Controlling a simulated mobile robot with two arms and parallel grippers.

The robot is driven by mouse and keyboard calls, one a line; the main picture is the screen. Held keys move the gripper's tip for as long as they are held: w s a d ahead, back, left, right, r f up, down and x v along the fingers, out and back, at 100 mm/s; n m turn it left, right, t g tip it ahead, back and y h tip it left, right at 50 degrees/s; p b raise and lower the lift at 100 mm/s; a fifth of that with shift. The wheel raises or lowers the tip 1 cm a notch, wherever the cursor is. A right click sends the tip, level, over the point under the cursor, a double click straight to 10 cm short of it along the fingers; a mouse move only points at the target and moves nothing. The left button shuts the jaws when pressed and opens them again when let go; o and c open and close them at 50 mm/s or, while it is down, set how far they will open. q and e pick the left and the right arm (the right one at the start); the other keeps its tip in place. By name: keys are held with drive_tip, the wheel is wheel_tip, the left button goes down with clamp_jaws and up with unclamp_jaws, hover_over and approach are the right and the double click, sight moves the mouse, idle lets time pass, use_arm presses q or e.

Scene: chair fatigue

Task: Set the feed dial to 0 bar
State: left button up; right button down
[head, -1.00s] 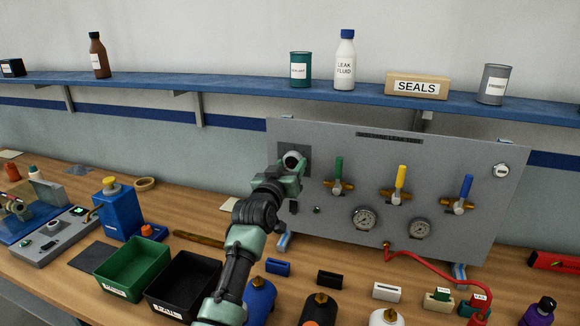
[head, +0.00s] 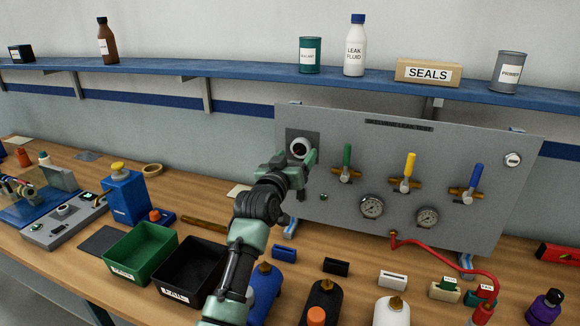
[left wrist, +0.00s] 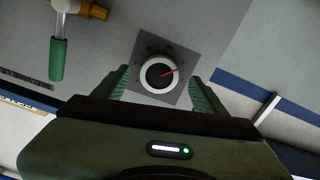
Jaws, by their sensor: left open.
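The feed dial (head: 299,147) is a round knob with a pale rim on a dark square plate, at the left end of the grey panel. In the left wrist view the dial (left wrist: 151,76) has a dark face and a red pointer aimed right and slightly up; scale marks around it are too small to read. My left gripper (head: 298,166) is just below and in front of the dial. In the wrist view its open fingers (left wrist: 160,88) stand on either side of the dial, holding nothing; contact does not show. My right gripper is not in view.
Right of the dial are a green valve handle (head: 347,156), a yellow one (head: 409,165) and a blue one (head: 475,178). Two gauges (head: 372,207) sit below. Bins (head: 140,253) and bottles (head: 391,312) stand on the bench in front.

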use_arm(q)
drive_tip(key=shift+b+v, duration=0.6)
drive_tip(key=shift+v, duration=2.25)
drive_tip(key=shift+f, duration=0.1)
